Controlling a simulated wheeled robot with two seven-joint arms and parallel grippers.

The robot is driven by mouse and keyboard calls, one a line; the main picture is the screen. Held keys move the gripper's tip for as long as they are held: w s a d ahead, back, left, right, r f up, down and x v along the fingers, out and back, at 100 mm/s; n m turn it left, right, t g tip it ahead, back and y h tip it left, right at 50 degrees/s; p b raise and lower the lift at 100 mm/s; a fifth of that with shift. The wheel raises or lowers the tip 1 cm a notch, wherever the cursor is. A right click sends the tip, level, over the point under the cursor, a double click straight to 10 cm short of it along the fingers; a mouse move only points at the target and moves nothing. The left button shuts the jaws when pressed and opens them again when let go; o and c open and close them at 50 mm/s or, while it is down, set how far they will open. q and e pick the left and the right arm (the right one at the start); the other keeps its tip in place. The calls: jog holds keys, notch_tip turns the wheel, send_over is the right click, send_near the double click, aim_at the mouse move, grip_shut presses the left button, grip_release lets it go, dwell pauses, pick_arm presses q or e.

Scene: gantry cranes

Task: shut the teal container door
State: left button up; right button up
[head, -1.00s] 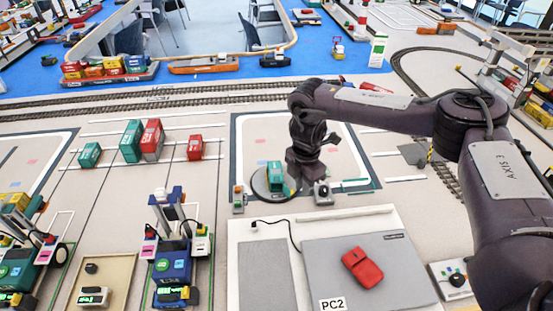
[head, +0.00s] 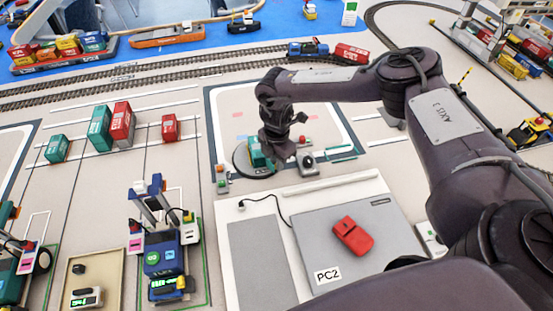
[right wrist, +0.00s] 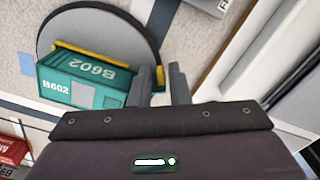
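The teal container (head: 256,157) stands on a round grey turntable (head: 240,160) in the middle of the head view, partly hidden by my right gripper (head: 283,152). In the right wrist view the container (right wrist: 75,84) is marked B602 and has yellow edges. Its right end lies just left of my right gripper's fingers (right wrist: 163,84). My left gripper is not in view.
A small grey device (head: 307,163) stands right of the turntable. A grey panel (head: 385,225) with a red handset (head: 352,236) lies in front. Other teal and red containers (head: 122,125) stand to the left. A small crane (head: 158,250) is at front left.

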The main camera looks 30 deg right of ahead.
jog(key=c, duration=0.3)
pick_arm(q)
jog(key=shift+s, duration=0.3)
pick_arm(e)
grip_shut()
